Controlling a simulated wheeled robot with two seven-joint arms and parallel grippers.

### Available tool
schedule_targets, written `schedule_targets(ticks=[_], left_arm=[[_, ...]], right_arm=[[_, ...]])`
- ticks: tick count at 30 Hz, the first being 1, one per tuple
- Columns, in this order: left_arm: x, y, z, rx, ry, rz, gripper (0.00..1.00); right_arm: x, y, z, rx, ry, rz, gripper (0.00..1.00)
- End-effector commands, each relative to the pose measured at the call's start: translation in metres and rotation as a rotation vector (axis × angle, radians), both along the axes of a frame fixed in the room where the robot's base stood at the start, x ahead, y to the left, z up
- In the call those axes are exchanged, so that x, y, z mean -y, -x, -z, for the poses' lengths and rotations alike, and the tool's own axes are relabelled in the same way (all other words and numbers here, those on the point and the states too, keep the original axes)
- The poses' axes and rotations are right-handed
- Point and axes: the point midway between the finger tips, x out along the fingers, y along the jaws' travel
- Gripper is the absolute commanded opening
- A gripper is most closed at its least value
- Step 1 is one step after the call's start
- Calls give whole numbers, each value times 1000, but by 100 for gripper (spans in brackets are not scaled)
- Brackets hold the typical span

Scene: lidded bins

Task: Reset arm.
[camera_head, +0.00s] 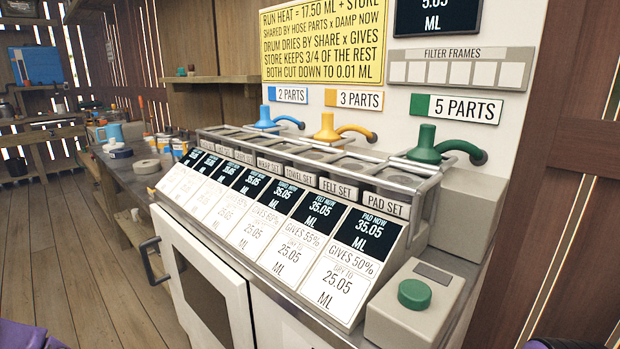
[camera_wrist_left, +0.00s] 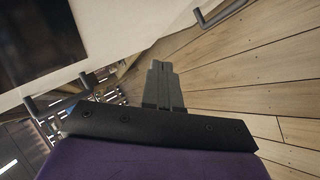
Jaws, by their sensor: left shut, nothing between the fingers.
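My left gripper (camera_wrist_left: 163,86) shows in the left wrist view, with its grey fingers together and nothing between them. It is over the wooden floor, close to the white cabinet front. In the head view neither gripper can be seen. Only purple parts of my arms show at the bottom left and bottom right corners. The task names no object.
A grey and white machine (camera_head: 450,212) with sloped label panels and blue, yellow and green taps stands ahead. A green button (camera_head: 414,293) sits on its right box. Its cabinet door (camera_head: 177,262) has a dark handle. A cluttered workbench (camera_head: 125,172) stands left, with open floor (camera_head: 70,255) before it.

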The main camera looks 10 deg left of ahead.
Motion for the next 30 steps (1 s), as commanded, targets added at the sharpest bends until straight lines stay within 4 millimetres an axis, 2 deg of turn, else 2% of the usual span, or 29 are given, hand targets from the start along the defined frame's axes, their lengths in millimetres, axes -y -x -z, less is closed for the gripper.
schedule_targets(ticks=[1,3,6,9,12,17,18,30], left_arm=[[25,32,24,-132,-89,107,0],[47,78,50,-292,-198,234,0],[65,137,73,-474,-313,379,0],[73,190,88,-617,-389,493,0],[77,235,96,-731,-448,598,0],[84,290,113,-860,-514,776,0],[83,283,82,-843,-512,759,0],[84,280,-37,-838,-510,755,0]], right_arm=[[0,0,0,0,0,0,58],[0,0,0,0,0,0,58],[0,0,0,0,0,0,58],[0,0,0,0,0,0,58],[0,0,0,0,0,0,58],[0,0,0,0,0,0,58],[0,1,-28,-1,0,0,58],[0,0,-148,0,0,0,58]])
